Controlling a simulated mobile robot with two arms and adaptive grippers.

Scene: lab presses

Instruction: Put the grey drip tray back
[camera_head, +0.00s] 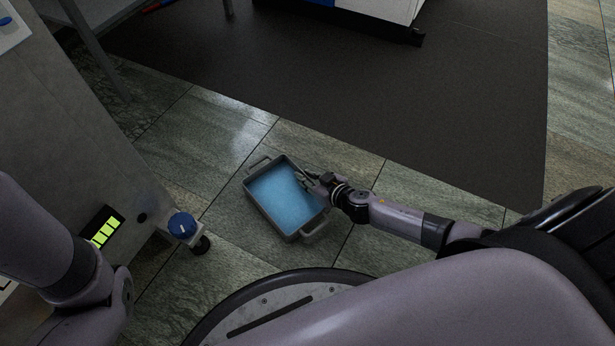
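The grey drip tray (259,217) is a rectangular pan with a handle at each short end. It sits low over the tiled floor, left of my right arm, and light blue liquid (284,196) covers its bottom. My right gripper (305,180) is at the tray's right long rim. Its fingers look spread apart and reach over the rim; whether they touch it is too small to tell. My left arm shows at the left edge, but its gripper is out of view.
A grey machine cabinet (75,130) with a green-lit display (104,229), a blue knob (182,224) and a caster (201,245) stands at the left. A dark mat (330,95) lies beyond the tray. A white and blue unit (375,8) stands at the top. Tiled floor around the tray is clear.

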